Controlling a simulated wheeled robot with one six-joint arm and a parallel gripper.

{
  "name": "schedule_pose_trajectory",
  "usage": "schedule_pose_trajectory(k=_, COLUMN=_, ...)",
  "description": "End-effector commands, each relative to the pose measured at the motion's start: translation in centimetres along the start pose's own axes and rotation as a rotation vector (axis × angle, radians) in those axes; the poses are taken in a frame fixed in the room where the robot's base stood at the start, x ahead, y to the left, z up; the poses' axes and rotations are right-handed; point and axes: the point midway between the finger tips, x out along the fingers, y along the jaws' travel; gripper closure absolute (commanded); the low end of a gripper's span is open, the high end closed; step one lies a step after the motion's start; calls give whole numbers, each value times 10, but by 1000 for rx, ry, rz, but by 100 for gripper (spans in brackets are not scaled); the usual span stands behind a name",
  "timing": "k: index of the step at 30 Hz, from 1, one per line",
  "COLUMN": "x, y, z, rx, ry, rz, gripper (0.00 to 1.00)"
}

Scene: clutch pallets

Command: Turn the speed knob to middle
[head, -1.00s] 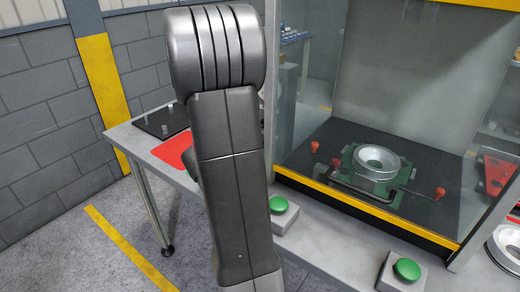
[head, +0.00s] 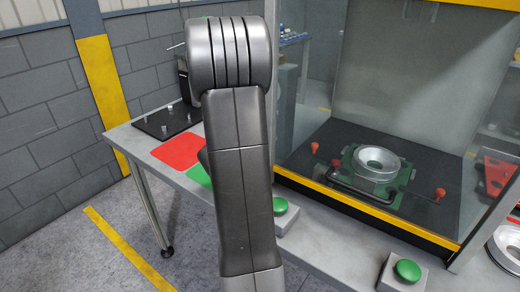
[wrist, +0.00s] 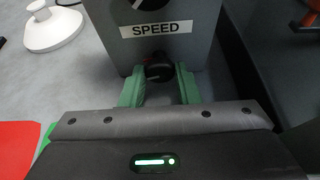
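In the wrist view a grey box front carries a white label reading SPEED (wrist: 155,29). A dark round dial with a white mark (wrist: 137,3) sits above the label, cut off by the top edge. A small dark knob (wrist: 158,70) is below the label. My gripper (wrist: 159,77) has its two green fingers apart, one on each side of this lower knob. I cannot tell whether they touch it. In the head view my arm hides the gripper and the knob.
A red mat (head: 178,152) and a black plate with pegs (head: 168,120) lie on the table at left. Green buttons (head: 407,270) stand along the front, near a glass-sided station with a silver ring part (head: 377,162). A white round base (wrist: 54,30) stands left of the box.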

Motion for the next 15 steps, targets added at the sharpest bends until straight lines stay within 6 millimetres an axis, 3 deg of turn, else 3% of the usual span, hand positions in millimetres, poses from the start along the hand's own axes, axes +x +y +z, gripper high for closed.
schedule_pose_trajectory(k=15, x=1, y=-1, z=-4, rx=104, ry=-2, rz=43, gripper=94)
